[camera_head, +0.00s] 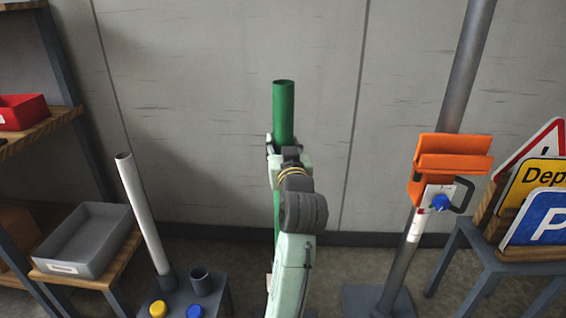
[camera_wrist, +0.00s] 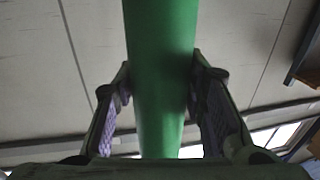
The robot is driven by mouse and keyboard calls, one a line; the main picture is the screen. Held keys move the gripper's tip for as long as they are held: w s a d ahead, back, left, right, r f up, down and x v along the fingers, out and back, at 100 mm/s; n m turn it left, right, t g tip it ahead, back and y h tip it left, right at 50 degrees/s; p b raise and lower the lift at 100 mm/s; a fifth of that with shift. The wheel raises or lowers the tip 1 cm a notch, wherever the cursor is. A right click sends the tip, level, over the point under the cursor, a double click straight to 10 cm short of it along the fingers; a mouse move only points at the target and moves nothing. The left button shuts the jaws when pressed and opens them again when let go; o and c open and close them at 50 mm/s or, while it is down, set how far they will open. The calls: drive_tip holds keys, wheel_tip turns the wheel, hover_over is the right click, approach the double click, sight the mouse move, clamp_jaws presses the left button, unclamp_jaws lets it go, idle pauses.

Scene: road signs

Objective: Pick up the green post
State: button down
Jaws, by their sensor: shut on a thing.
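The green post (camera_head: 284,108) stands upright in the middle of the head view, in front of the grey wall. My gripper (camera_head: 287,152) is shut on it below its top end. In the wrist view the green post (camera_wrist: 160,75) runs down between the two fingers of my gripper (camera_wrist: 160,105), one on each side of it. My arm hides most of the post's lower part in the head view, so I cannot tell whether its foot touches anything.
A white post (camera_head: 143,215) stands at left on a low stand with a dark cup (camera_head: 201,282) and yellow and blue caps. A grey tray (camera_head: 85,240) is further left. At right are a grey pole with an orange clamp (camera_head: 450,158) and road signs (camera_head: 540,205) on a table.

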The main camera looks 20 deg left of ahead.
sight(284, 101)
wheel_tip(284, 101, up, 12)
drive_tip(key=shift+f+b, duration=0.1)
drive_tip(key=shift+b, duration=0.2)
idle(1.3)
